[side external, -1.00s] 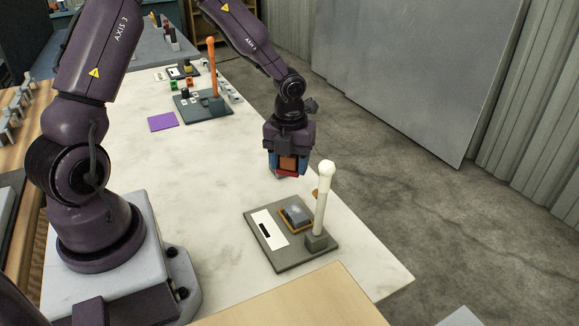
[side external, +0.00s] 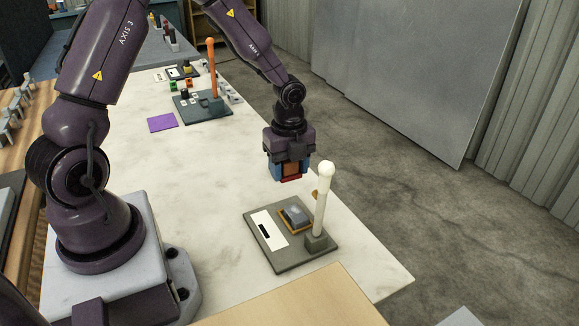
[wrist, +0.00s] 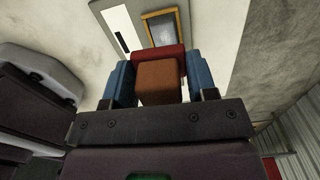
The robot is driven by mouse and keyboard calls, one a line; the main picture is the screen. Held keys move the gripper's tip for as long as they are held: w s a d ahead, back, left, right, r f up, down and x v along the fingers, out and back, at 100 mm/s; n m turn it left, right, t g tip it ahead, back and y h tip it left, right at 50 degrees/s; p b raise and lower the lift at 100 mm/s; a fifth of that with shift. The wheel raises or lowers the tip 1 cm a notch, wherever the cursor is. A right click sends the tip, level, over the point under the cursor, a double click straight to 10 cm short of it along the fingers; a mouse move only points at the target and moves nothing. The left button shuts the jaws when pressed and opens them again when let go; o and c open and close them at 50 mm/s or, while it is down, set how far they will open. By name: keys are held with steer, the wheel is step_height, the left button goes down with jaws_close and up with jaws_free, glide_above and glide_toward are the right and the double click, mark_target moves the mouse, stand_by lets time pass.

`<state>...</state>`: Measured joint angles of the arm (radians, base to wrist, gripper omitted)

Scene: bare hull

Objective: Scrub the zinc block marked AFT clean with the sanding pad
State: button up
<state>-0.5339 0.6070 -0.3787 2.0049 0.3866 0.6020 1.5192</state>
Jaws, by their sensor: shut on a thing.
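My gripper (side external: 290,170) has blue fingers shut on the sanding pad (wrist: 158,82), a brown block with a red face. It holds the pad in the air above the marble top, behind the near grey board. A grey zinc block (side external: 295,214) with a paler patch on top lies in an orange-yellow frame on that board. In the wrist view the zinc block (wrist: 163,28) shows beyond the pad, apart from it. A white plate (side external: 268,229) with a black bar lies beside the block. I cannot read any AFT mark.
A cream post (side external: 323,200) with a round head stands on the near grey board (side external: 288,262), right beside the block. A second board (side external: 203,111) with an orange post stands at the back, near a purple square (side external: 162,122). The marble between is clear.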

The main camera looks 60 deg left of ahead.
mark_target(297, 214)
steer(key=shift+f+n, duration=0.15)
steer(key=shift+n, duration=0.15)
steer(key=shift+f, duration=3.2)
steer(key=shift+d+f, duration=0.4)
steer(key=shift+c, duration=0.2)
steer(key=shift+d+f, duration=0.15)
steer(key=shift+d, duration=0.45)
steer(key=shift+d+f, duration=0.15)
steer(key=shift+d, duration=0.75)
steer(key=shift+a, duration=2)
steer(key=shift+d+r, duration=0.1)
steer(key=shift+r, duration=4)
